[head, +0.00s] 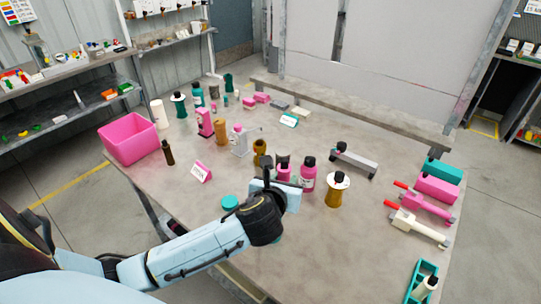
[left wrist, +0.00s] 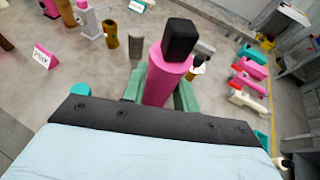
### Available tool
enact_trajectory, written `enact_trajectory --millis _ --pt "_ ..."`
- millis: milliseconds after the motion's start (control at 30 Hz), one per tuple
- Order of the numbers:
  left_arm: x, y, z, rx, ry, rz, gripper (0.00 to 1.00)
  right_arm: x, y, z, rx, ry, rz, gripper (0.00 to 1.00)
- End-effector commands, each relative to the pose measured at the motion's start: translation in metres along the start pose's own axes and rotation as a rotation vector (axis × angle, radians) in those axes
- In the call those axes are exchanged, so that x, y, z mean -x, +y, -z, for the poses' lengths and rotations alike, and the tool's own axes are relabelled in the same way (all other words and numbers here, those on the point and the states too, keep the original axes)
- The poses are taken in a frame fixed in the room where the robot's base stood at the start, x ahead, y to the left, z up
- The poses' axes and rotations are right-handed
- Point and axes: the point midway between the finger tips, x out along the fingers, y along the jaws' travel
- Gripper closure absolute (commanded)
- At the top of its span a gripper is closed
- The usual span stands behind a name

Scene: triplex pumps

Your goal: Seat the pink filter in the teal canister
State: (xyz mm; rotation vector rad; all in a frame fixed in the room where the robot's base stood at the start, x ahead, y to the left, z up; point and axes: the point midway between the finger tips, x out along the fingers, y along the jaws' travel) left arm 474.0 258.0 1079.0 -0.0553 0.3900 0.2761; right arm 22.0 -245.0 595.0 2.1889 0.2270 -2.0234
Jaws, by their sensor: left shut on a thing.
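A pink filter (left wrist: 162,80) with a black top stands upright between the green fingers of my left gripper (left wrist: 160,95) in the left wrist view. The gripper is shut on it. In the head view my left gripper (head: 290,188) is over the middle of the table, and the pink filter (head: 308,178) shows at its far side. A teal canister (head: 180,108) with a white rim and a dark top stands far back left, well away from the gripper. A round teal piece (head: 230,202) lies left of my wrist; I cannot tell what it is. My right gripper is not in view.
A gold canister (head: 334,195) with a white rim stands close right of the filter. Other bottles crowd just behind the gripper. A pink bin (head: 130,138) sits at the left edge. Pump parts (head: 418,226) line the right edge. The front middle table is mostly clear.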

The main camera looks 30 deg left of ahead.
Motion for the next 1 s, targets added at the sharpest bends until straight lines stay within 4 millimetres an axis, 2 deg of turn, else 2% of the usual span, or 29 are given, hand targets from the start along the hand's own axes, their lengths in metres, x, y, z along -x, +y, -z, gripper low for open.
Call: enact_trajectory --millis 33,100,333,500,767,967,1000 --pt "0.000 0.006 -0.011 0.013 0.007 -0.031 0.93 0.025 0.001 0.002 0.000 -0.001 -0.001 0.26" --pt "-0.004 0.013 -0.012 0.026 0.007 -0.065 0.93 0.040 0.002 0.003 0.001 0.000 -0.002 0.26" --pt "-0.011 0.029 -0.005 0.056 0.005 -0.135 0.93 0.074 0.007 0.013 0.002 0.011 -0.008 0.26" --pt "-0.013 0.032 -0.001 0.062 0.000 -0.151 0.93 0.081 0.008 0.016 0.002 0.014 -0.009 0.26" --pt "-0.018 0.033 0.011 0.063 0.000 -0.154 0.93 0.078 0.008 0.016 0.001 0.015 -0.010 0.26" --pt "-0.025 0.033 0.029 0.062 0.002 -0.153 0.93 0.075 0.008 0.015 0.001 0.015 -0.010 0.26" --pt "-0.027 0.033 0.034 0.064 0.000 -0.152 0.93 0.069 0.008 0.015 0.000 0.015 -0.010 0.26"
